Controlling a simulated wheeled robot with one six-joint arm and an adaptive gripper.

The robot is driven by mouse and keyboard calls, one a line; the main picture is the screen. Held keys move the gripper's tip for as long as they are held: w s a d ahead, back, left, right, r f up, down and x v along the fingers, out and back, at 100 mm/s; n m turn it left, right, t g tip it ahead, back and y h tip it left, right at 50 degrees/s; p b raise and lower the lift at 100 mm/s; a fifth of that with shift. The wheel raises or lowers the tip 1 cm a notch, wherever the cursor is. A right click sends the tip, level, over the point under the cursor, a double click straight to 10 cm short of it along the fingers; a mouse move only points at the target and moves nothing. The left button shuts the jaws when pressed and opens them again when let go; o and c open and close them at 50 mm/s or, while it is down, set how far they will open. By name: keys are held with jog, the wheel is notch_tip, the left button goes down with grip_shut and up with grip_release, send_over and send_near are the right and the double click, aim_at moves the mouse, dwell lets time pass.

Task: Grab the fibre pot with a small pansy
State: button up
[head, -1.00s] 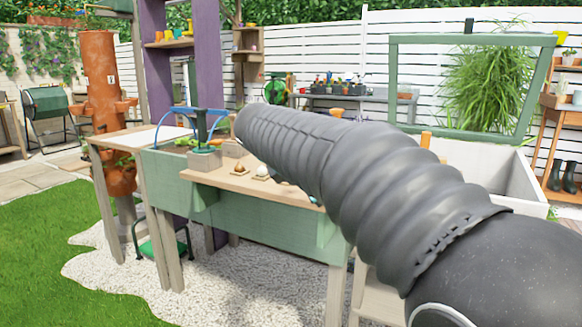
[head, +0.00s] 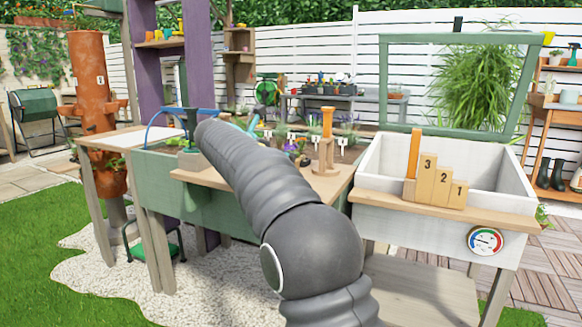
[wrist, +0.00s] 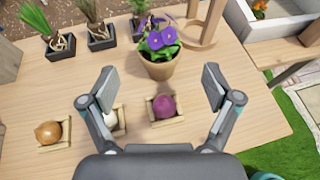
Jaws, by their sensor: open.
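The fibre pot (wrist: 158,69) is brown and holds a small pansy (wrist: 160,38) with purple flowers. It stands upright on the wooden bench top in the wrist view. My gripper (wrist: 158,77) is open and empty, its two fingers spread to either side of the picture, with the pot beyond and between them. I cannot tell the exact gap to the pot. In the head view, purple pansy flowers (head: 291,147) show past my arm, which hides my gripper.
A purple onion (wrist: 164,106), a white bulb (wrist: 110,120) and a brown onion (wrist: 47,132) sit in small wooden trays near my gripper. Black pots (wrist: 60,46) with seedlings stand left of the pansy. A wooden stand (head: 326,150) rises close to its right.

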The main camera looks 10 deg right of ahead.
jog(key=shift+b+x, duration=0.45)
jog(key=shift+x, duration=3.05)
jog(key=c, duration=1.3)
